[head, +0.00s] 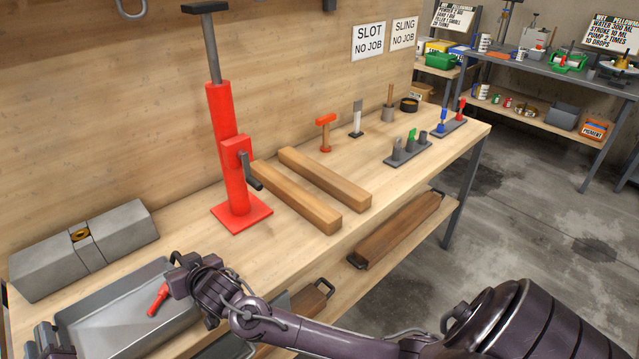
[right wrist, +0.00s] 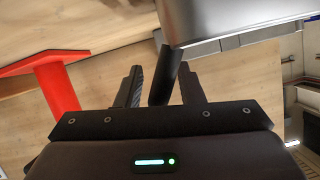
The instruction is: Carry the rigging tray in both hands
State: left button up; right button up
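The rigging tray (head: 100,318) is a shallow grey metal tray on the workbench at the lower left of the head view. A red-handled item (head: 157,299) lies in its right part. My right gripper (head: 182,268) is at the tray's right end. In the right wrist view the tray (right wrist: 235,18) is at the top, and its dark handle (right wrist: 163,80) stands between the open fingers of my right gripper (right wrist: 163,85), with a gap on the left side. My left gripper (head: 50,340) is at the tray's left end, partly cut off by the frame; its fingers are unclear.
A grey block (head: 120,235) stands behind the tray. A red jack-like stand (head: 228,150) and two wooden bars (head: 325,190) are further right on the bench. A lower shelf holds a brown wooden piece (head: 400,228). The floor right of the bench is clear.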

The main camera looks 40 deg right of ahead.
pick_arm(q)
jog(key=shift+s+f, duration=0.1)
jog(key=s, duration=1.1)
jog(key=shift+s+a, duration=0.1)
jog(key=shift+s, duration=0.3)
pick_arm(e)
jog(key=v, duration=1.2)
